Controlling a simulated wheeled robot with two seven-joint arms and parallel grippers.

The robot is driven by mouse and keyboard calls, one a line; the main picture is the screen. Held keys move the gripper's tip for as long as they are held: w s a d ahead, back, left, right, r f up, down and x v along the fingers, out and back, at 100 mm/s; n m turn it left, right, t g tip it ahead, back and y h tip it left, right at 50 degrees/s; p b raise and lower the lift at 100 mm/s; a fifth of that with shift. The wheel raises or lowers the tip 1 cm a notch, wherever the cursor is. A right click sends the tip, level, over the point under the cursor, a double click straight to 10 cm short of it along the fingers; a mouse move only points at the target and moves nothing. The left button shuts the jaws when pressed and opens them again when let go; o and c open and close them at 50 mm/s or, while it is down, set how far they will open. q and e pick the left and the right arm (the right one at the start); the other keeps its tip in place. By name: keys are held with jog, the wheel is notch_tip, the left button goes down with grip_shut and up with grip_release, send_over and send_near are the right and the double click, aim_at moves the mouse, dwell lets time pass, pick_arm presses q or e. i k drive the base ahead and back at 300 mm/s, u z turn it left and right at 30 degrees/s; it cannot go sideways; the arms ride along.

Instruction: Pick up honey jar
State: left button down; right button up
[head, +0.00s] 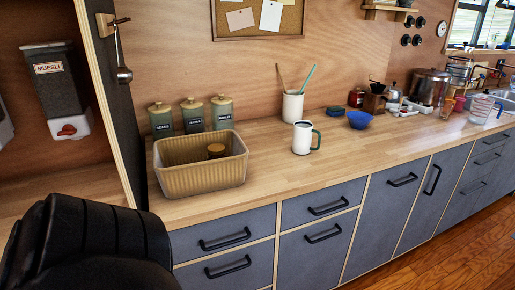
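I cannot pick out the honey jar for certain. A small jar with a brown lid (216,150) stands inside the tan ribbed basket (203,180) on the wooden counter; the basket wall hides its lower part and its label. A small dark red jar (356,97) stands farther back on the counter, too small to read. Three lidded canisters stand behind the basket: a green one (161,122), a dark one (192,116) and a pale green one (222,112). Neither gripper is in view.
A white mug (303,137), a utensil crock (292,106) and a blue bowl (360,120) stand right of the basket. The wooden counter (265,160) is clear between basket and mug. A muesli dispenser (57,85) hangs at left. A dark shape covers the lower left.

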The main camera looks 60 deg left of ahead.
aim_at(217, 150)
jog(key=i, duration=0.95)
jog(key=u, duration=3.3)
